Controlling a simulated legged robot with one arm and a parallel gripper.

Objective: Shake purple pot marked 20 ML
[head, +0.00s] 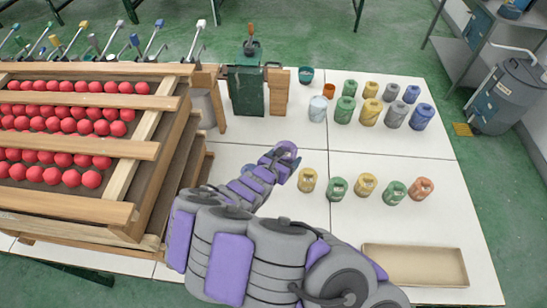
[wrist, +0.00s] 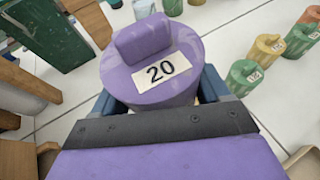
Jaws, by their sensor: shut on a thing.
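The purple pot (wrist: 140,85) with a white label reading "20" fills the middle of the wrist view, between the blue fingers of my gripper (wrist: 165,95). My gripper is shut on it. The floor tiles or table top behind it look some way off, but I cannot tell exactly how high the pot is. In the head view, my gripper (head: 284,156) is over the white table, right of the wooden rack, and my own arm hides most of the pot.
A row of small pots, including a yellow one (head: 307,180) and an orange one (head: 421,189), stands right of my gripper. Larger pots such as a blue one (head: 422,116) stand behind. An empty tan tray (head: 415,248) lies front right. A wooden rack (head: 128,205) of red balls stands left.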

